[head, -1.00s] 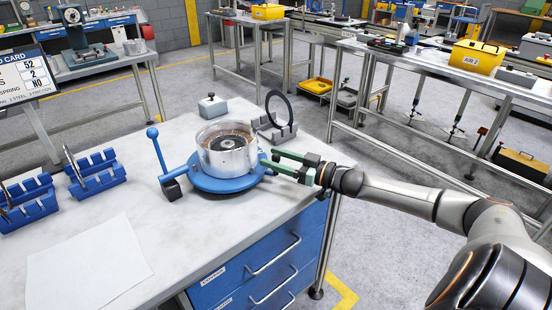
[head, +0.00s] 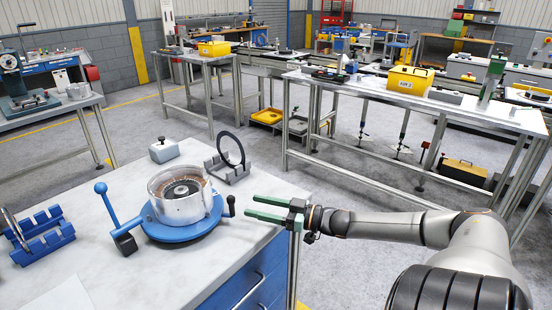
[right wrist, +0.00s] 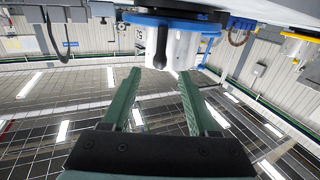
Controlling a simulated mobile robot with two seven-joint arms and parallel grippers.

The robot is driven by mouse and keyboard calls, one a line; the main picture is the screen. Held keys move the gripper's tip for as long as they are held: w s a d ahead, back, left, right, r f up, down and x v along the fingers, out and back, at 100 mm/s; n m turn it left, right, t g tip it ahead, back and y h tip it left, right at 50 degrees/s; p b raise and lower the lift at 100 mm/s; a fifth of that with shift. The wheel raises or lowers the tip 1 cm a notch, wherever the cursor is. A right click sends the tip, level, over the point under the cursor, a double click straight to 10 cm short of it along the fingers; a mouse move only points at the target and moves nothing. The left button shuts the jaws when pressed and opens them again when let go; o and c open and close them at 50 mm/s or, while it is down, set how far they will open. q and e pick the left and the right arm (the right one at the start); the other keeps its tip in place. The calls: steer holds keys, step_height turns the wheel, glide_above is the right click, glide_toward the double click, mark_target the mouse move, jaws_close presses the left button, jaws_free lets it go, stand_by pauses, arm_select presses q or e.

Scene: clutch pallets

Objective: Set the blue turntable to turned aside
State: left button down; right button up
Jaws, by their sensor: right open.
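The blue turntable (head: 180,232) sits on the workbench and carries a round silver housing (head: 178,207). A blue lever with a ball knob (head: 101,188) rises at its left, by a black block (head: 126,245). A dark handle (head: 231,203) stands at its right side. My right gripper (head: 248,208) is open and empty, to the right of this handle and apart from it. In the right wrist view the turntable (right wrist: 165,20) and the dark handle (right wrist: 160,52) show beyond the open fingers (right wrist: 155,78). My left gripper is not in view.
A grey block with a knob (head: 163,151) and a dark ring in a grey stand (head: 228,170) are behind the turntable. A blue rack (head: 42,240) is at the left. The bench front right of the turntable is clear.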

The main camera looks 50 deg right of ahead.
steer(key=shift+p+v, duration=0.75)
steer(key=shift+v, duration=1.45)
